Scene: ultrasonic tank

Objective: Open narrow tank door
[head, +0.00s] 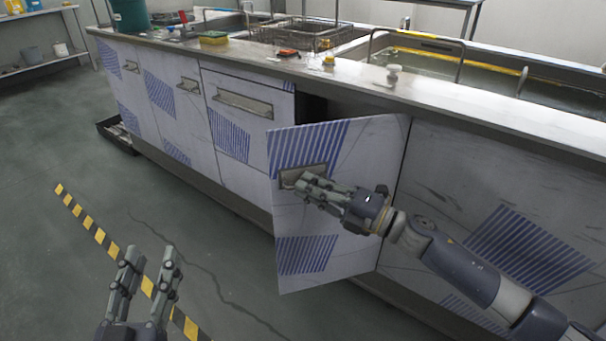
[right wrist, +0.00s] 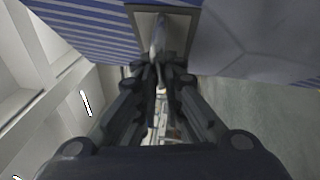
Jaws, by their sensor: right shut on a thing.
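The narrow tank door (head: 335,222), white with blue striped patches, stands partly open, its left edge swung out from the counter front. A dark gap shows behind its top edge. Its handle (head: 290,177) is near its left edge. My right gripper (head: 300,182) is shut on the handle. The right wrist view shows the handle (right wrist: 158,38) running between the fingertips of the right gripper (right wrist: 158,72) in a grey recessed frame. My left gripper (head: 149,262) is open and empty over the floor at the lower left, apart from the door.
The long counter (head: 440,95) holds sinks, a wire basket (head: 300,35), a sponge (head: 214,38) and small items. Other closed doors and a drawer (head: 243,103) lie left of the door. The floor with a yellow-black stripe (head: 100,236) is clear in front.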

